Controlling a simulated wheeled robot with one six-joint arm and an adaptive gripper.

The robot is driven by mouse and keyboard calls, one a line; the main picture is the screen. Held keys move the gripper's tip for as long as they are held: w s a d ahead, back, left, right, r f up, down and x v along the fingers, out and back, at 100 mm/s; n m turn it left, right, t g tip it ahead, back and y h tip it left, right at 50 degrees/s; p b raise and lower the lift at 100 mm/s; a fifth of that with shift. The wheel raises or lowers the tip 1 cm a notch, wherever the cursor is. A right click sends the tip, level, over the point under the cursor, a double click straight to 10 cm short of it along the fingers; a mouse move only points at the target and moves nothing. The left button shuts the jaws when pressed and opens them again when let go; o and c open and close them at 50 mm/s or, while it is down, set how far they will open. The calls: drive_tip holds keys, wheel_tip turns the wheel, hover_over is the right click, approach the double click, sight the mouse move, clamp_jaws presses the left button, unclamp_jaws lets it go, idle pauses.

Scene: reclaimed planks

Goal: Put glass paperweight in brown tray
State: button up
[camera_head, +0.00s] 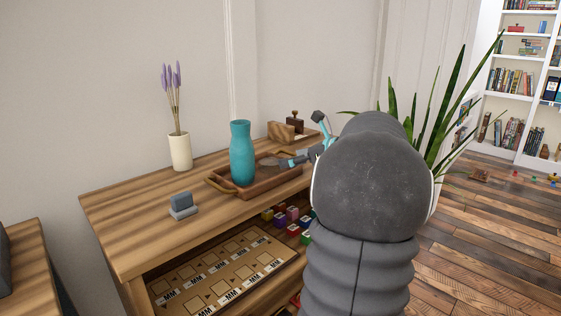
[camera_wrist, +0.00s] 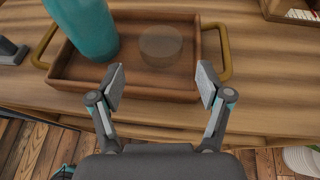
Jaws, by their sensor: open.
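The brown tray (camera_head: 222,187) is a shallow wooden tray with brass-coloured handles on the upper wooden surface. It also shows in the wrist view (camera_wrist: 150,90). A round, see-through disc, which looks like the glass paperweight (camera_wrist: 160,46), lies inside the tray, right of the teal vase (camera_wrist: 92,30). The vase (camera_head: 241,152) stands upright at the tray's left part. My gripper (camera_wrist: 160,86) is open and empty, its fingers apart above the tray's near edge, with the disc beyond them.
A white vase with lavender (camera_head: 180,150) stands back left. A grey-blue block (camera_head: 182,204) sits front left of the tray. A wooden block (camera_head: 281,133) and a dark stamp-like object (camera_head: 295,121) stand behind. A board with cards (camera_head: 225,268) lies on the lower shelf.

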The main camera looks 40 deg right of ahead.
drive_tip(key=shift+v, duration=1.45)
